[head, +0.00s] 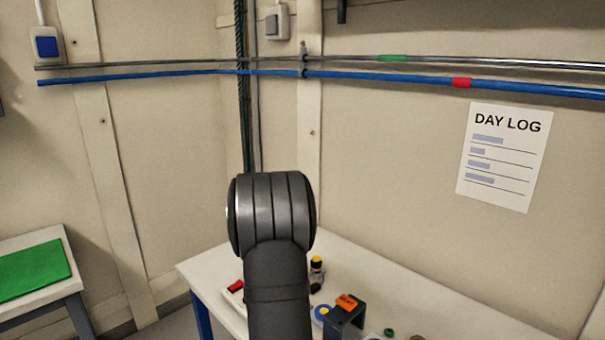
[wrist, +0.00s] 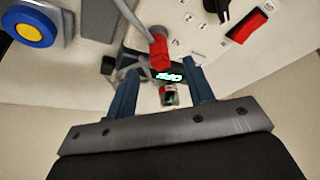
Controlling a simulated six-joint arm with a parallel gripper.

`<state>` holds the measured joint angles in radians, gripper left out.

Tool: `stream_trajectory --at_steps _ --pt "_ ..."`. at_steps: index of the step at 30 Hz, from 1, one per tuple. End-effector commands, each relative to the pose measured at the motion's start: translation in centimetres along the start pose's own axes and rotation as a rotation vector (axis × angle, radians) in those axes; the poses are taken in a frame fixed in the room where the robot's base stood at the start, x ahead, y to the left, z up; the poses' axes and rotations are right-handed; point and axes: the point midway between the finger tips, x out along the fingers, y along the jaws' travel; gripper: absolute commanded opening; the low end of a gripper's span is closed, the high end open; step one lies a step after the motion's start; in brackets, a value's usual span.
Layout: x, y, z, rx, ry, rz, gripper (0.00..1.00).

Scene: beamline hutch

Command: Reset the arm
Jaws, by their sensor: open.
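My gripper (wrist: 161,76) shows in the wrist view with its two blue-grey fingers apart and nothing held between them. Beyond the fingers are a red-ended grey lever or cable (wrist: 159,48) and a small red-and-dark object (wrist: 168,94); I cannot tell what they are or how far away. In the head view my dark arm rises in the middle, in front of the white table, and the gripper itself is hidden.
The white table (head: 425,302) carries a red switch (head: 236,286), a yellow-topped part (head: 317,264), a blue-and-yellow button (head: 323,312) and an orange block (head: 346,302) on a dark stand. A green mat (head: 32,270) lies at left. Pipes (head: 420,79) run along the walls.

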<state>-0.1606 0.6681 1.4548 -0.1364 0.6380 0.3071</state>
Motion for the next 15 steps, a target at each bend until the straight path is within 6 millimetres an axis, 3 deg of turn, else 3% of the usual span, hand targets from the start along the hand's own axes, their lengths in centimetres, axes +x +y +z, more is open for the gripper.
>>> stream_trajectory --at_steps 6,15 --pt "3.3 0.0 0.1 0.0 -0.002 0.0 0.48" --pt "5.0 0.0 0.0 0.0 0.001 0.0 0.48"
